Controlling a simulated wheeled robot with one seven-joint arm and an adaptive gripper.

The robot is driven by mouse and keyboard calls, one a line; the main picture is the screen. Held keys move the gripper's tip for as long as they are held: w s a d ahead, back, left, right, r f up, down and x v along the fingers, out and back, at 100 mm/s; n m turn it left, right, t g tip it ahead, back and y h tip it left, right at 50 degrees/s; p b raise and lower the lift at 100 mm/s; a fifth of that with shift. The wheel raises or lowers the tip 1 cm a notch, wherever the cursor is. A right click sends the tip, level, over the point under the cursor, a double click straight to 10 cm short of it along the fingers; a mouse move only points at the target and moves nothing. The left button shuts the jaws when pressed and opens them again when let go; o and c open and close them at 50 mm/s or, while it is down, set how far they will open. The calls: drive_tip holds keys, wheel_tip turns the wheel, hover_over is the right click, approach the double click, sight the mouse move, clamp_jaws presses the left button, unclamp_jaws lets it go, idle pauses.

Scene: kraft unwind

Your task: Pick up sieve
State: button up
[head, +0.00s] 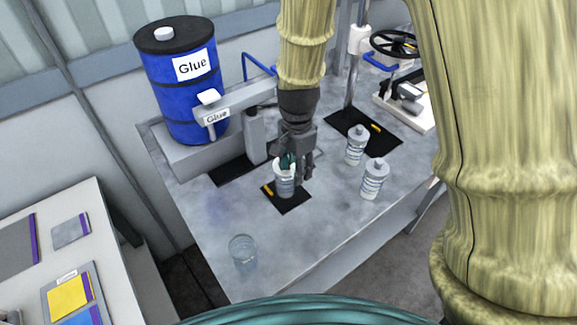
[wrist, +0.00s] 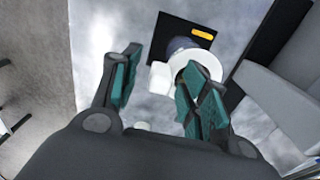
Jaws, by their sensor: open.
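A white ring-shaped piece with a short tab, which looks like the sieve (wrist: 211,63), sits on a cup (wrist: 179,45) on a black mat in the wrist view. In the head view the cup (head: 284,187) stands upright on its mat, its top partly covered by my gripper. My gripper (head: 298,165) is open and close above the cup. In the wrist view its teal pads are apart (wrist: 160,88); the right finger overlaps the ring, and the tab shows between the fingers. I cannot tell whether a finger touches the ring.
Two bottles (head: 374,180) (head: 356,146) stand right of the gripper. A clear glass (head: 243,252) stands at the table's front left. A blue glue drum (head: 183,90) and glue dispenser (head: 237,101) are behind, close to the arm. The middle front of the table (head: 300,235) is clear.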

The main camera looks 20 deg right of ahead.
drive_tip(key=shift+f, duration=0.1)
clamp_jaws()
idle(0.4)
